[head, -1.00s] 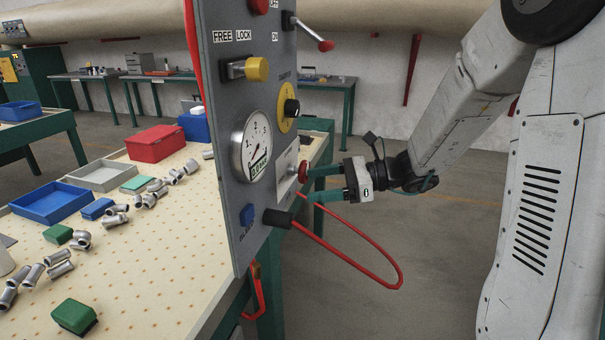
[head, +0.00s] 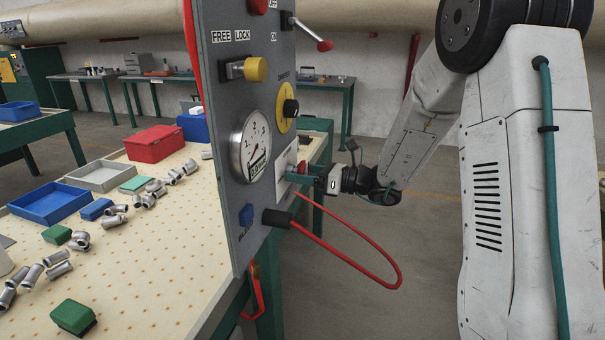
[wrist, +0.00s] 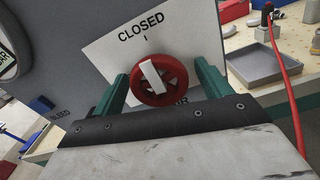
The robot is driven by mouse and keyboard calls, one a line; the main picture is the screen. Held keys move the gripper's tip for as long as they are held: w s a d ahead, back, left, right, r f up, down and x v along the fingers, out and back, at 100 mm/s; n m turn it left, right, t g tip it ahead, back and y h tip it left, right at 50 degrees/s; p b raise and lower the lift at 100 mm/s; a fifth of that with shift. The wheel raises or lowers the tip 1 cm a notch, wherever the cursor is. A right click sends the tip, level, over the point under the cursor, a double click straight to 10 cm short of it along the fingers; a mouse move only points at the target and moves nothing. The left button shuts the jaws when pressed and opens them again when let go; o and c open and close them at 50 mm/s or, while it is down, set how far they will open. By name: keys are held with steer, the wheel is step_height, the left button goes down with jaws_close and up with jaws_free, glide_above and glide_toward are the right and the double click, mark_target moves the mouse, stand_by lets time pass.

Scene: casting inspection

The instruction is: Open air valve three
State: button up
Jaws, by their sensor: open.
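Air valve three appears as a red handwheel (wrist: 159,80) with a white bar across it, on a white plate (wrist: 98,52) marked CLOSED in the wrist view. The bar leans slightly left of the mark under CLOSED. In the head view the handwheel (head: 302,167) is partly hidden by my gripper. My gripper (wrist: 160,84) is open, with one green finger on each side of the wheel and a small gap visible. It also shows in the head view (head: 295,180), reaching the panel from the right. Lettering below the wheel is mostly hidden.
The grey panel (head: 222,120) carries a pressure gauge (head: 250,146), a yellow knob (head: 257,69), a yellow dial (head: 287,107), a red-tipped lever (head: 325,45) and a blue button (head: 246,215). A red hose (head: 345,262) loops out below my gripper. The worktable (head: 150,270) stands left.

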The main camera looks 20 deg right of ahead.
steer(key=c, duration=1)
steer(key=shift+n, duration=0.4)
steer(key=n, duration=1.3)
steer(key=shift+w, duration=0.1)
steer(key=shift+r+n, duration=0.1)
steer(key=shift+n, duration=1.9)
